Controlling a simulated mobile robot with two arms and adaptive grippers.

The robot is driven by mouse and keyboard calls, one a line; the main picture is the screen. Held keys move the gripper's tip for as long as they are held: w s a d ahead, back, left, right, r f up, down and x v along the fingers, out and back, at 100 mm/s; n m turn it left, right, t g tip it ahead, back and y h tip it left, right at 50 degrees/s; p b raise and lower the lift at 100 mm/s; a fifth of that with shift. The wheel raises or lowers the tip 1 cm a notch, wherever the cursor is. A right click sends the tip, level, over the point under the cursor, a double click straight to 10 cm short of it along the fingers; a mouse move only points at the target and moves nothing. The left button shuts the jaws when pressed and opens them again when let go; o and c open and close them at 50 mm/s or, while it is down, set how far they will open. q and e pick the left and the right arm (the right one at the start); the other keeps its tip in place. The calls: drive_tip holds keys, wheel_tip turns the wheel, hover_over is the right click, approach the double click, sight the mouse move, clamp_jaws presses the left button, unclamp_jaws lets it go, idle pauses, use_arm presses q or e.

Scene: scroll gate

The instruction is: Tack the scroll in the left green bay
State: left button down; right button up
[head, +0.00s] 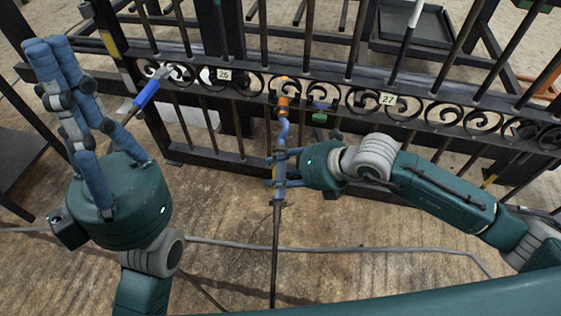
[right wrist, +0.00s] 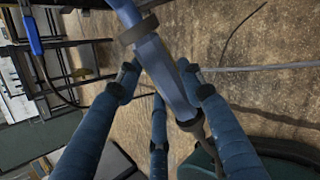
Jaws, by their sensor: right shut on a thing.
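The dark iron gate has a band of curled scrolls (head: 365,101) between two rails, with plates marked 26 (head: 224,74) and 27 (head: 387,98). A green piece (head: 320,117) shows at the band's lower rail, right of the torch. My right gripper (head: 276,170) is shut on a blue torch (head: 283,130) with an orange nozzle (head: 283,103). The torch points up, its nozzle in front of the scroll band; contact is unclear. The right wrist view shows the blue handle (right wrist: 165,68) between the fingers. My left gripper (head: 58,62) is open and empty, left of the gate.
A blue-handled tool (head: 146,94) with a cable hangs at the gate's left post. A grey cable (head: 350,249) crosses the brown floor. A dark tray (head: 415,30) stands behind the gate. The floor in front of the gate is mostly clear.

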sight(279, 196)
drive_tip(key=shift+s+a+f, duration=0.15)
drive_tip(key=shift+s+f, duration=0.25)
drive_tip(key=shift+s, duration=0.5)
drive_tip(key=shift+s+a+f, duration=0.15)
drive_tip(key=shift+s+f, duration=0.3)
drive_tip(key=shift+s, duration=0.5)
drive_tip(key=shift+s+a+f, duration=0.15)
drive_tip(key=shift+s+f, duration=0.25)
drive_tip(key=shift+s, duration=0.5)
